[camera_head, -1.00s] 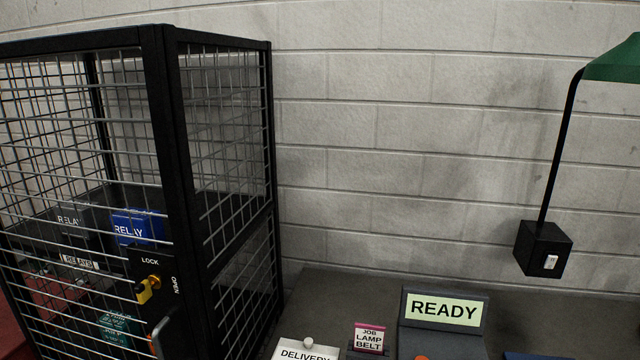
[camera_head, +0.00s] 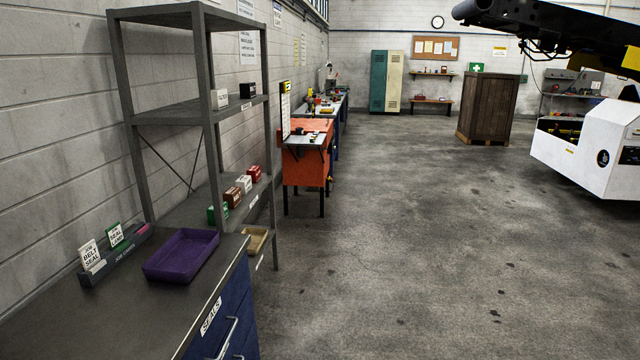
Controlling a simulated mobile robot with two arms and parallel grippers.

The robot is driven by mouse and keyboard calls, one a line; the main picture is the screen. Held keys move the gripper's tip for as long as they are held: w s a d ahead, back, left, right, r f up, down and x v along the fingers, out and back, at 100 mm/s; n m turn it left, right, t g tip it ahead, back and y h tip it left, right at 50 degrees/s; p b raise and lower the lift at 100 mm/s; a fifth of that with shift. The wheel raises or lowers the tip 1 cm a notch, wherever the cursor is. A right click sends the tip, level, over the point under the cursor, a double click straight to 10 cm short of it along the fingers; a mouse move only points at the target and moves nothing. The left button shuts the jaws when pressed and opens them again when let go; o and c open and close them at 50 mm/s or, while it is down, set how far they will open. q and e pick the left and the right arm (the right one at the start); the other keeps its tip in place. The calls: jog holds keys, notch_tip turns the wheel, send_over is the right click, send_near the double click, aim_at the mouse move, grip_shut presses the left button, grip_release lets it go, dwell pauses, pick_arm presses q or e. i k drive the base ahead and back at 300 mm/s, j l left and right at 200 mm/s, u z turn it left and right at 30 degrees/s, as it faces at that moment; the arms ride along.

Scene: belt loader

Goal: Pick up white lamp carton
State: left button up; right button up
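A grey metal shelf rack (camera_head: 205,120) stands left of centre against the wall. A small white carton (camera_head: 219,98) sits on its upper shelf, beside a black carton (camera_head: 248,90). Another small white carton (camera_head: 244,184) stands on the lower shelf, between a brown carton (camera_head: 233,197) and a red carton (camera_head: 254,173). The lettering on these cartons is too small to read, so I cannot tell which is the lamp carton. Neither of my grippers is in view.
A dark bench (camera_head: 110,318) with a purple tray (camera_head: 181,257) and a card holder (camera_head: 118,256) fills the lower left. An orange cart (camera_head: 305,168) stands beyond the rack. A wooden crate (camera_head: 487,108) and white belt loader (camera_head: 580,160) are at right. The middle floor is open.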

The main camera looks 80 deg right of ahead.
aim_at(244, 182)
jog(key=z, duration=2)
jog(key=i+l+z, duration=0.4)
jog(key=i, duration=0.55)
jog(key=i+z, duration=0.4)
jog(key=i, duration=1.3)
jog(key=i+u, duration=0.15)
jog(key=i, duration=0.55)
jog(key=i+l, duration=0.15)
jog(key=i, duration=0.6)
jog(key=i+u, duration=0.95)
jog(key=i+l+u, duration=0.25)
jog(key=u, duration=0.25)
